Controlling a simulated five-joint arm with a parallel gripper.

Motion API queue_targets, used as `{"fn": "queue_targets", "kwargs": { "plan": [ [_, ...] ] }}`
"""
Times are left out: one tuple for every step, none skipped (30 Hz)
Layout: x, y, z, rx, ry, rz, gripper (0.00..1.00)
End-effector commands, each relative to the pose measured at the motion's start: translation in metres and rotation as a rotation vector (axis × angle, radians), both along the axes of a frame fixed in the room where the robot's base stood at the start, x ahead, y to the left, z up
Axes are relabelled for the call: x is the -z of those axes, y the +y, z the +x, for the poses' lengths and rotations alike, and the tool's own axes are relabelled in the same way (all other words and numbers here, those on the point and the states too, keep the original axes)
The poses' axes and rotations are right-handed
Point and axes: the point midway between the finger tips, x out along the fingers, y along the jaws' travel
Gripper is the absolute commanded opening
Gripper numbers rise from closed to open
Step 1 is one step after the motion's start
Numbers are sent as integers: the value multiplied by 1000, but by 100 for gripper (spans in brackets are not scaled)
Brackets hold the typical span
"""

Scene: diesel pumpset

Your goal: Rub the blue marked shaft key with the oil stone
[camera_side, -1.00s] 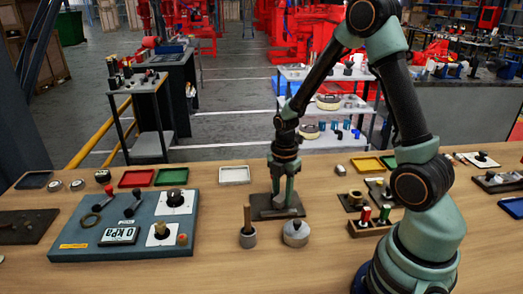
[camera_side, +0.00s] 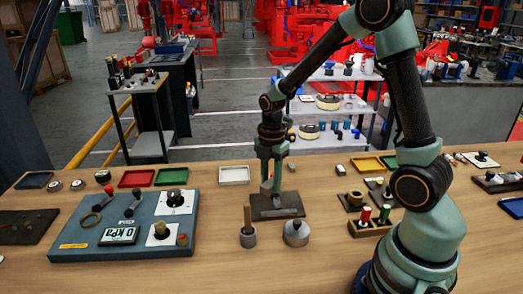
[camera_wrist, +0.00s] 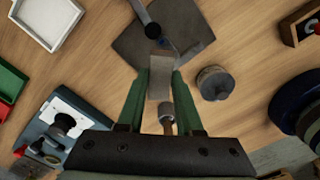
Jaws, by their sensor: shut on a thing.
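My gripper (camera_side: 268,182) is shut on a pale grey block, seemingly the oil stone (camera_wrist: 160,78). It holds the block tilted over the left part of a dark plate (camera_side: 262,212); the plate also shows in the wrist view (camera_wrist: 130,45). The block's end is close to the plate, and I cannot tell if it touches. The key's outline is hard to make out against the dark plate.
A lidded round tin (camera_side: 296,233) and a pot with a wooden handle (camera_side: 248,238) stand in front of the plate. A blue panel (camera_side: 75,235) lies left, a white tray (camera_side: 234,175) behind-left. A wooden rack (camera_side: 370,228) stands right.

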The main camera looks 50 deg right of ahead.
Motion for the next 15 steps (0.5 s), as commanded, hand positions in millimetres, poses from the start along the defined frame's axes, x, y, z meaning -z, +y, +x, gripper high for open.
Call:
{"fn": "queue_targets", "kwargs": {
  "plan": [
    [-6,0,1,0,-3,-1,0],
    [-8,0,1,0,-4,-1,0],
    [-12,0,1,0,-4,-1,0],
    [-15,0,1,0,-3,-1,0],
    [-17,0,1,0,-4,-1,0],
    [-21,0,1,0,-4,-1,0],
    [-23,0,1,0,-3,-1,0],
    [-26,0,1,0,-3,-1,0],
    [-28,0,1,0,-3,-1,0],
    [-29,0,1,0,-2,0,0],
    [-30,0,0,0,-2,0,0],
    [-31,0,0,0,-1,0,0],
    [-31,0,0,0,0,0,0],
    [-31,0,0,0,0,0,0],
    [-31,0,0,0,0,0,0]
  ]
}}
